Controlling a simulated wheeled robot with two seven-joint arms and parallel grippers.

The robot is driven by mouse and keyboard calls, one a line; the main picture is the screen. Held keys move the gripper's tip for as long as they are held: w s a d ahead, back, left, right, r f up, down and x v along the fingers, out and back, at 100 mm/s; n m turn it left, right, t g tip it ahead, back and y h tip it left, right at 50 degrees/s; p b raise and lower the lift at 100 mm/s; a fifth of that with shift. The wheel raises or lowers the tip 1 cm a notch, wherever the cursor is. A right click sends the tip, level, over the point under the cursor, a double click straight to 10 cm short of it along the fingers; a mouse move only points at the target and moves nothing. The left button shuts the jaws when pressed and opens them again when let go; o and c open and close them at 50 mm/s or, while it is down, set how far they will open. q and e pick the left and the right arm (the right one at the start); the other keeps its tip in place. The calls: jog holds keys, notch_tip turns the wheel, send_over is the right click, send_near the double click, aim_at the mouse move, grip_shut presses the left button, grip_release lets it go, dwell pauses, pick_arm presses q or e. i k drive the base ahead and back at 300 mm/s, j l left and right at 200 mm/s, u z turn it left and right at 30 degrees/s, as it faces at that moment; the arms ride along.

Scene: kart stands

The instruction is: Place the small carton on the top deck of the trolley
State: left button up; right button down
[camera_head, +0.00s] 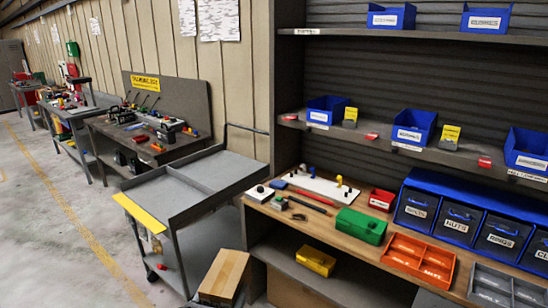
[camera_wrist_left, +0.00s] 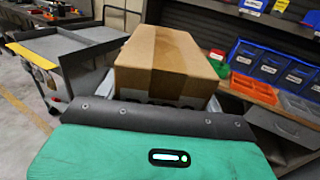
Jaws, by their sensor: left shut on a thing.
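The small carton is a brown cardboard box (camera_head: 224,272) at the bottom of the head view, in front of the trolley's near right side. It fills the middle of the left wrist view (camera_wrist_left: 160,58). My left gripper (camera_wrist_left: 162,98) is shut on the carton, with grey fingers at its two sides; the grip itself is mostly hidden. The grey trolley (camera_head: 205,172) stands beyond the carton, up and left in the head view. Its top deck is bare. It also shows at upper left in the left wrist view (camera_wrist_left: 85,44). My right gripper is not in view.
A wooden-topped workbench (camera_head: 340,240) with a green box (camera_head: 361,225), an orange tray (camera_head: 418,262) and blue bins stands to the right, close to the trolley. A cluttered bench (camera_head: 150,132) stands behind the trolley. The floor (camera_head: 60,240) at left is clear.

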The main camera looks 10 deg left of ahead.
aim_at(160, 200)
jog(key=i+j+u, duration=0.2)
jog(key=u, duration=0.2)
jog(key=i+j+u, duration=0.15)
jog(key=u, duration=0.2)
jog(key=i+u, duration=0.25)
jog(key=u, duration=0.15)
jog(key=i+u, duration=0.2)
jog(key=u, duration=0.2)
jog(key=i+j, duration=0.15)
jog(key=i, duration=0.3)
jog(key=i+j, duration=0.15)
jog(key=i, duration=0.35)
jog(key=i+j, duration=0.15)
jog(key=i, duration=0.3)
jog(key=i+j+z, duration=0.15)
jog(key=i+z, duration=0.25)
jog(key=i+j+z, duration=0.65)
jog(key=z, duration=0.15)
